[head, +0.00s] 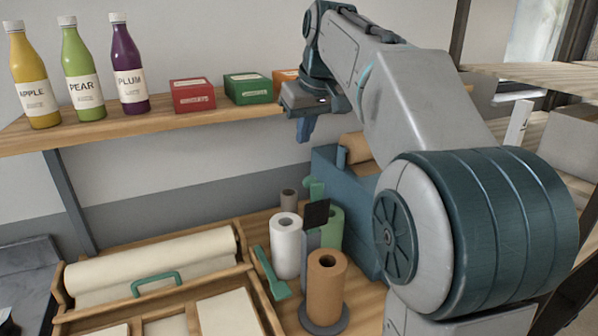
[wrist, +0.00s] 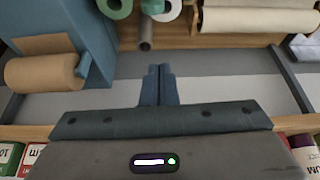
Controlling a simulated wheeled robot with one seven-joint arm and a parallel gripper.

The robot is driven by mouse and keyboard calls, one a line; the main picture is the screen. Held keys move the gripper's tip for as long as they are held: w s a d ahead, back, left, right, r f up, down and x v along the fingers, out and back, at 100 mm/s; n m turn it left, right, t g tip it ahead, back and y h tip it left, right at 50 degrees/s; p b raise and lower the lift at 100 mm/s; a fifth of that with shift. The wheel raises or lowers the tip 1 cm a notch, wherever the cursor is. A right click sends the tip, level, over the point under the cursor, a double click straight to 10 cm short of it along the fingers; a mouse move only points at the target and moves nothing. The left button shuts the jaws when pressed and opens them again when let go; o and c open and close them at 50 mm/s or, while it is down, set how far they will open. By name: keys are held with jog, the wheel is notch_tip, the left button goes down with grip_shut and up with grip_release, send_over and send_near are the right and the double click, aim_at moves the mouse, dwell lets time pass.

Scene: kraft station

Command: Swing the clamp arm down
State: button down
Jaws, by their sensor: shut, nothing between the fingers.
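My gripper (head: 304,130) is shut and empty, raised in front of the shelf and above the bench. In the wrist view its blue fingers (wrist: 158,72) are pressed together with nothing between them. A blue stand (head: 335,185) is on the bench below and right of my gripper, partly behind my arm. It carries a kraft paper roll (head: 355,148), which also shows in the wrist view (wrist: 45,72). A small blue arm-like piece (wrist: 84,66) is at the roll's end, apart from my fingers. I cannot tell for sure whether this or the green piece (head: 316,190) is the clamp arm.
A white roll (head: 285,246), a brown roll (head: 326,290) and a green roll (head: 332,228) stand below. A wooden tray (head: 247,262) holds paper at left. The shelf (head: 150,124) bears bottles and small boxes close to my gripper.

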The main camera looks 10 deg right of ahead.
notch_tip(320, 180, down, 9)
jog(key=shift+s+r+p, duration=0.2)
jog(key=shift+p, duration=0.2)
jog(key=shift+d, duration=0.1)
jog(key=shift+s, duration=0.1)
